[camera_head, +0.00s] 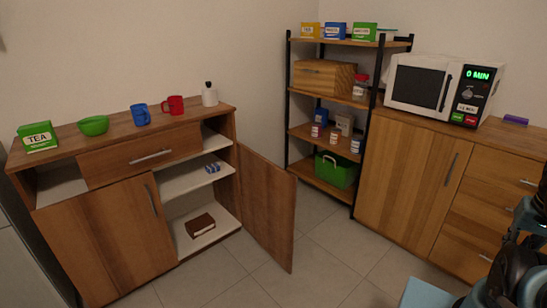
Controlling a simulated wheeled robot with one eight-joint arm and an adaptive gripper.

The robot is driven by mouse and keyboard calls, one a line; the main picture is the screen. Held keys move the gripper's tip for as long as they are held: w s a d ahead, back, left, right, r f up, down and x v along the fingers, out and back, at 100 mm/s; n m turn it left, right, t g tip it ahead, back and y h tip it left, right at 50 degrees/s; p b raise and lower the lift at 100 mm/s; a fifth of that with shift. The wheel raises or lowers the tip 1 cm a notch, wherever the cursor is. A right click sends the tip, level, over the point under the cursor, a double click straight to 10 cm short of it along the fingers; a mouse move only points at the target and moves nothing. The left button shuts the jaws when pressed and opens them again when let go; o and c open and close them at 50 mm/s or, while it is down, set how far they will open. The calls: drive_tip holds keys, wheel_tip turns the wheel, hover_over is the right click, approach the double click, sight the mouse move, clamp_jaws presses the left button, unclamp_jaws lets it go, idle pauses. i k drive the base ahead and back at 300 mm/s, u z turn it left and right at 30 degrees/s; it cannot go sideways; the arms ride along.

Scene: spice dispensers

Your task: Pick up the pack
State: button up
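A small blue-and-white pack (212,168) lies on the middle shelf inside the open right side of the left wooden cabinet. It is small in the picture, and its label cannot be read. A green box marked TEA (38,137) stands on that cabinet's top at the far left. Several smaller boxes stand on the rack, among them a yellow one (311,30), a blue one (334,31) and a green one (364,32). Parts of my arm show at the lower right, far from the cabinet. I cannot make out my gripper's fingers.
The cabinet door (267,208) stands open into the room. A brown book (200,224) lies on the bottom shelf. A green bowl (93,125), blue mug (141,114), red mug (173,105) and white bottle (209,95) stand on top. The tiled floor in front is clear.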

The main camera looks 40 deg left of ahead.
sight(36, 137)
drive_tip(key=u, duration=1.9)
drive_tip(key=k, duration=0.6)
drive_tip(key=u, duration=0.7)
drive_tip(key=i, duration=0.95)
drive_tip(key=u, duration=0.05)
